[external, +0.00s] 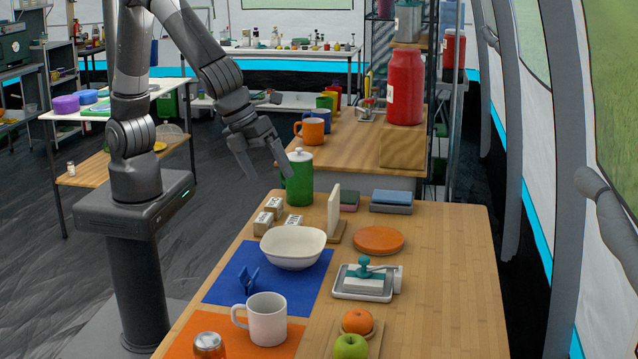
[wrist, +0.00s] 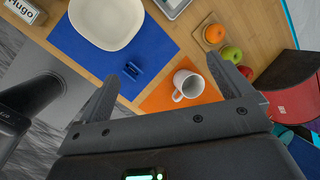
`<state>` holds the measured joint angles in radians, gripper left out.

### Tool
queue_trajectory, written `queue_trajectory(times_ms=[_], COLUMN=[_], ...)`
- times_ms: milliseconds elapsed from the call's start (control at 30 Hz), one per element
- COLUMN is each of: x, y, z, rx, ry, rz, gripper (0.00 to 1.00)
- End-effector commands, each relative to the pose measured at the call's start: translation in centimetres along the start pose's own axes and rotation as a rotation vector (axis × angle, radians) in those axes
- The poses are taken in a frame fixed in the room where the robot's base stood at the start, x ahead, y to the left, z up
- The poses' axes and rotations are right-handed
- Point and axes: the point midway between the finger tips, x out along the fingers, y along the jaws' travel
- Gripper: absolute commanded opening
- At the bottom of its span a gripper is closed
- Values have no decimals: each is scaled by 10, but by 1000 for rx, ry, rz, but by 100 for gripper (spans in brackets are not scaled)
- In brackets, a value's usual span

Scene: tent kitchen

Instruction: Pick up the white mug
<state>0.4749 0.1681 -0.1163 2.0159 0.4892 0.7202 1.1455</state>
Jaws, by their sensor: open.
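The white mug (external: 266,319) stands upright on an orange mat (external: 188,347) near the front of the wooden table, its handle to the left. In the wrist view the white mug (wrist: 192,84) shows from above, between the fingertips but beyond them, with its handle toward the lower left. My gripper (external: 262,165) is open and empty. It is in the air above the left edge of the table, near the green canister and well behind the mug. In the wrist view my gripper's two fingers (wrist: 165,85) are spread wide with nothing between them.
A white bowl (external: 293,247) and a small blue item (external: 248,280) are on the blue mat (external: 225,289) behind the mug. A green canister (external: 299,178) stands near my gripper. An orange (external: 357,321) and a green apple (external: 350,347) are right of the mug.

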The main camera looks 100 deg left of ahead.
Motion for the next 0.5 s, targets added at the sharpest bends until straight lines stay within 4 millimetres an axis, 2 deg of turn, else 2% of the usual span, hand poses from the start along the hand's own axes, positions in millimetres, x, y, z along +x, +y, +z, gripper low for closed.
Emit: queue_trajectory(times_ms=[33, 200, 300, 400, 500], x=[15, 58, 81, 99, 111], y=[-9, -32, -39, -42, -42], z=[-22, -89, -128, -159, -180], rx=[108, 473, 665, 817, 918], ry=[6, 21, 30, 38, 43], rz=[4, -7, -15, -25, -32], gripper=[96, 96, 96, 96, 96])
